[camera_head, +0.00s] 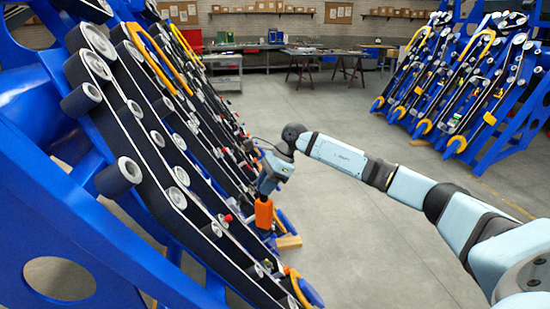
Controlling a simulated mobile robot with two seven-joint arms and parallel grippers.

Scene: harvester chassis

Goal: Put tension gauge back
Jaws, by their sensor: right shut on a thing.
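My right gripper (267,190) is at the end of the arm that comes in from the right, beside the lower part of the blue chassis (75,238). It points down and is shut on an orange block-shaped thing, which I take to be the tension gauge (264,214). The gauge hangs upright below the gripper, close to the black belts (150,165) and rollers. I cannot tell if it touches the chassis. The fingertips are too small to make out. My left gripper is not in view.
A second blue chassis (497,140) with belts stands at the right. Workbenches (325,55) and a grey cabinet (222,72) stand at the back. A small wooden block (289,242) lies on the floor just past the gauge. The grey floor (345,235) in the middle is clear.

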